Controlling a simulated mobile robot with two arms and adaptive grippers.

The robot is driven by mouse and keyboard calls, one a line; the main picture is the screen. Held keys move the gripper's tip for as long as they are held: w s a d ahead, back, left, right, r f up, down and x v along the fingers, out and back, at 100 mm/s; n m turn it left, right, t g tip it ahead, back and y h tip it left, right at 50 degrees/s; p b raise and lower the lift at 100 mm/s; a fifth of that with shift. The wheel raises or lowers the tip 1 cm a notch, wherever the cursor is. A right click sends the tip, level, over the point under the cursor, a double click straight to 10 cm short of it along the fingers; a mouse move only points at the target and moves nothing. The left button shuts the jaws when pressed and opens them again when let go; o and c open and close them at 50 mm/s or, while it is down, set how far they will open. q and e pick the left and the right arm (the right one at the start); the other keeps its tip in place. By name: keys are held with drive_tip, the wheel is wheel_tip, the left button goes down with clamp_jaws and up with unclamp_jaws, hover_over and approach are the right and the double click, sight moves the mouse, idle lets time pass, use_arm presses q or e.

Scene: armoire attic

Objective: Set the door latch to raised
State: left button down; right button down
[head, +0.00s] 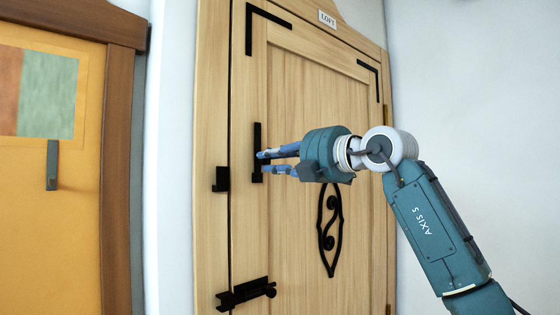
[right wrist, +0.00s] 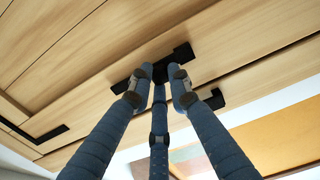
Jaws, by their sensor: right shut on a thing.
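The wooden door (head: 300,100) is closed in its frame. Its black latch (head: 257,135) is an upright bar near the door's left edge. A black keeper (head: 221,180) sits on the frame to its left, at about the height of the bar's lower end. My right gripper (head: 262,162) reaches in from the right and is shut on the latch, around the lower half of the bar. The right wrist view shows its blue fingers closed around part of the black latch (right wrist: 182,62). The fingers hide the gripped part. My left gripper is not in view.
A black sliding bolt (head: 245,293) is low on the door, and a black scroll ornament (head: 330,230) is below my wrist. A LOFT sign (head: 327,19) is above. A brown-framed orange board (head: 60,230) is on the left. Bare wall is on the right.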

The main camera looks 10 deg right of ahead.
drive_tip(key=shift+d+r, duration=0.25)
drive_tip(key=shift+r, duration=0.15)
drive_tip(key=c, duration=1.8)
unclamp_jaws()
drive_tip(key=shift+o, duration=0.9)
drive_tip(key=shift+w+d+f, duration=0.1)
drive_tip(key=shift+w+f, duration=0.1)
drive_tip(key=shift+f, duration=0.1)
drive_tip(key=shift+s, duration=0.3)
drive_tip(key=v, duration=1.1)
drive_tip(key=shift+d, duration=0.4)
drive_tip(key=shift+s, duration=0.15)
